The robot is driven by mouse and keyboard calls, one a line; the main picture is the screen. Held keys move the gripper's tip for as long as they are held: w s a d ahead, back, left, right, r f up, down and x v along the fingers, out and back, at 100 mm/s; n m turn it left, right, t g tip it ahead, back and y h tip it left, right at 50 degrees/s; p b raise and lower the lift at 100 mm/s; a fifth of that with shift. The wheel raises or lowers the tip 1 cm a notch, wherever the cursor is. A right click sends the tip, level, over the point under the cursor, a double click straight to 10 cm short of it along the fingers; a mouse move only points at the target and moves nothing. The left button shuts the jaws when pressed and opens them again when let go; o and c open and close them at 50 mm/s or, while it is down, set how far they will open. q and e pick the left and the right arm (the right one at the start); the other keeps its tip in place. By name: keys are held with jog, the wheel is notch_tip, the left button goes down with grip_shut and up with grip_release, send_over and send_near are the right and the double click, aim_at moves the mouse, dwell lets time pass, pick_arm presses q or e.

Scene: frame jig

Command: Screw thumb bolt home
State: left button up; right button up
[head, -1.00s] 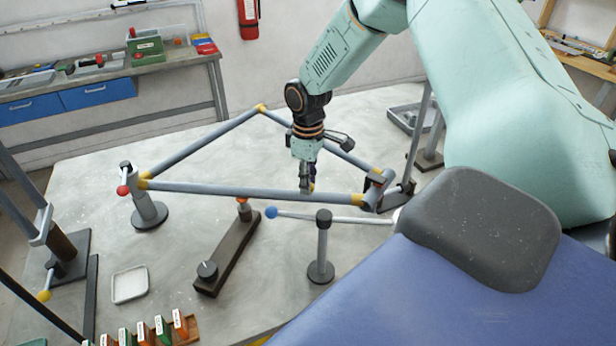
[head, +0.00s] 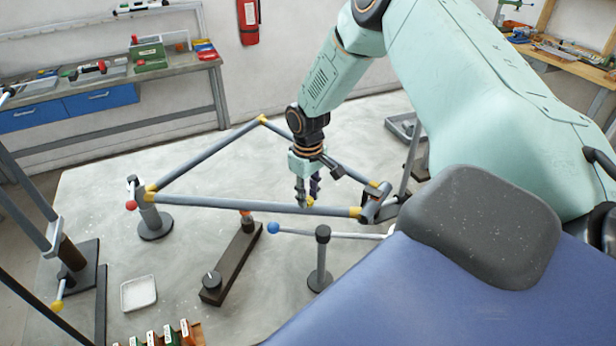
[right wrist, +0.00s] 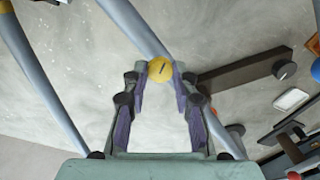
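The thumb bolt shows in the right wrist view as a round yellow head (right wrist: 160,69) with a dark slot, beside a blue-grey tube. In the head view a bit of its yellow (head: 310,201) shows at the front tube of the frame (head: 240,203). My right gripper (head: 308,198) points down there. In the right wrist view its two fingertips (right wrist: 160,72) sit on either side of the yellow head and appear to touch it. How deep the bolt sits is hidden. My left gripper is not in view.
Posts hold the frame at the left (head: 155,222) and right corners. A blue-tipped rod on a stand (head: 321,262) and a dark bar with a knob (head: 230,262) stand in front. A white tray (head: 139,293) lies at front left. The table inside the frame is clear.

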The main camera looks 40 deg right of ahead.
aim_at(308, 200)
jog(key=o, duration=0.4)
notch_tip(308, 200, up, 12)
dwell(0.7)
dwell(0.5)
